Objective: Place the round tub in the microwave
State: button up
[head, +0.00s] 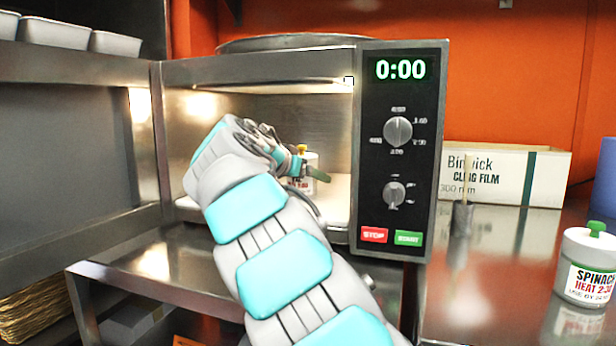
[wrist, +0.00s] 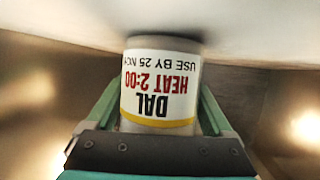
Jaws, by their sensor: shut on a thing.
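The microwave (head: 403,105) stands on the steel counter, with its front open and its display at 0:00. My arm reaches into its cavity. My gripper (head: 303,170) is inside, shut on a round white tub (head: 309,186) with a yellow knob on its lid. In the wrist view, the tub (wrist: 160,85) sits between my two green fingers and its label reads DAL, HEAT 2:00, upside down in the picture. The tub's base is at the white plate (head: 338,196) on the cavity floor; I cannot tell whether it touches. My gripper and arm hide part of the tub.
Another round white tub (head: 590,270), labelled SPINACH with a green knob, stands on the counter at the right. A cling film box (head: 505,176) lies behind. A blue object (head: 605,180) is at the right edge. Metal trays (head: 52,33) sit on a shelf at upper left.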

jog(key=o, duration=1.4)
jog(key=shift+f, duration=0.1)
jog(key=shift+o, duration=0.2)
jog(key=b+v, duration=0.1)
jog(key=v, duration=1.1)
